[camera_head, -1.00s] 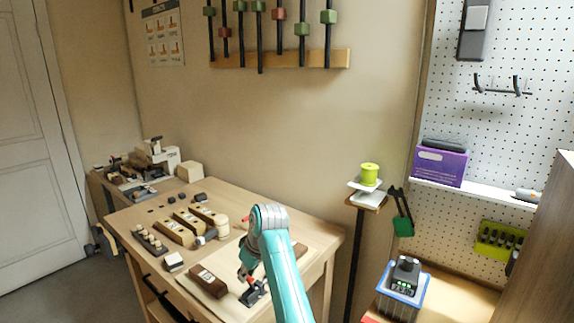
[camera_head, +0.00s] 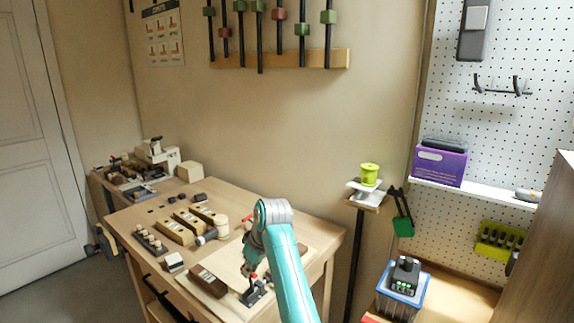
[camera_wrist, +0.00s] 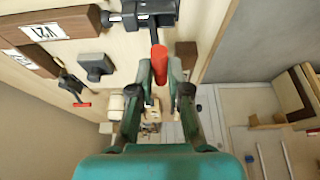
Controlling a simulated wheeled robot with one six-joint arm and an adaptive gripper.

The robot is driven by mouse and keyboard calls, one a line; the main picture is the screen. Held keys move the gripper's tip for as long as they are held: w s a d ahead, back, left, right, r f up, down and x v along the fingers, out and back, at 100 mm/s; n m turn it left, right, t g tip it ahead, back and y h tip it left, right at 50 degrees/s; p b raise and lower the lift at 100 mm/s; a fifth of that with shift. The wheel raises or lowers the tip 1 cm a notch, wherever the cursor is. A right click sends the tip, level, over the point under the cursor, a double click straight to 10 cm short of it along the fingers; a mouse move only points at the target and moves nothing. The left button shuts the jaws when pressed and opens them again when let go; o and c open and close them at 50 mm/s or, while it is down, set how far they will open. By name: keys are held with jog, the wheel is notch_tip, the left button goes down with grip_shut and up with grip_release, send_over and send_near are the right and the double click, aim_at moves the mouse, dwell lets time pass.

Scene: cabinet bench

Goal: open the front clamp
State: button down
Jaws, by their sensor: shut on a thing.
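The front clamp (camera_head: 256,292) is a small black toggle clamp with a red-tipped handle on the near part of the workbench. In the wrist view its black body (camera_wrist: 140,14) is at the top, with the red handle (camera_wrist: 158,60) pointing down the picture. My gripper (camera_wrist: 161,78) is shut on this red handle, one finger on each side. In the head view my gripper (camera_head: 252,262) is just above the clamp, partly hidden by my arm. A second clamp with a red handle (camera_wrist: 80,104) lies apart at the left of the wrist view.
A dark brown wooden block (camera_head: 208,281) lies just left of the front clamp. Several wooden planes and tools (camera_head: 175,232) fill the bench's left half. A blue-rimmed bin (camera_head: 400,299) stands to the right, past the bench edge.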

jog(key=shift+w+d, duration=0.2)
jog(key=c, duration=1.2)
grip_release()
jog(key=shift+o, duration=0.2)
jog(key=shift+r, duration=3.5)
